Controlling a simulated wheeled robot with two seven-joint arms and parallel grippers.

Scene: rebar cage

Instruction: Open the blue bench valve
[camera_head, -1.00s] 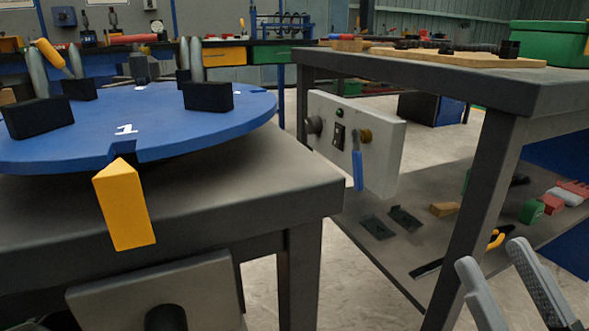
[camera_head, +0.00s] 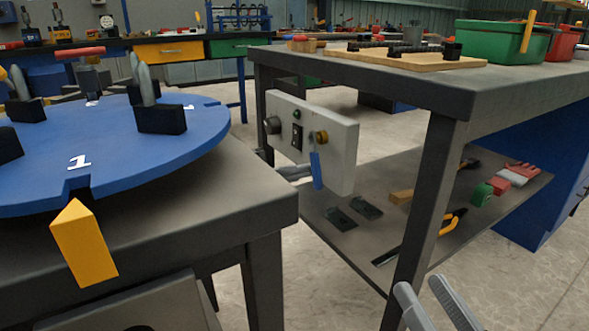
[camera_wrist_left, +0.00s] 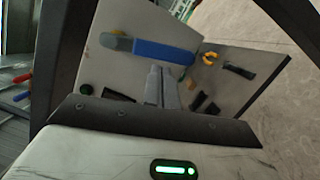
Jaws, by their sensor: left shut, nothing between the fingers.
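The blue valve handle (camera_head: 317,171) hangs down on the front of a light grey panel box (camera_head: 342,150), below a brass-coloured fitting (camera_head: 321,137). In the left wrist view the blue handle (camera_wrist_left: 163,52) lies across the picture, just beyond my fingertips. My left gripper (camera_head: 303,172) reaches in from behind the near bench. Its fingers (camera_wrist_left: 162,85) are together and empty, close beside the handle; I cannot tell whether they touch it. My right gripper (camera_head: 428,290) is at the bottom right, fingers apart and empty, away from the panel.
The panel is fixed to the side of a dark bench (camera_head: 385,85). Its lower shelf (camera_head: 365,235) holds tools and blocks. A blue turntable (camera_head: 150,150) with a yellow pointer (camera_head: 84,243) stands on the near bench at left. Floor shows between the benches.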

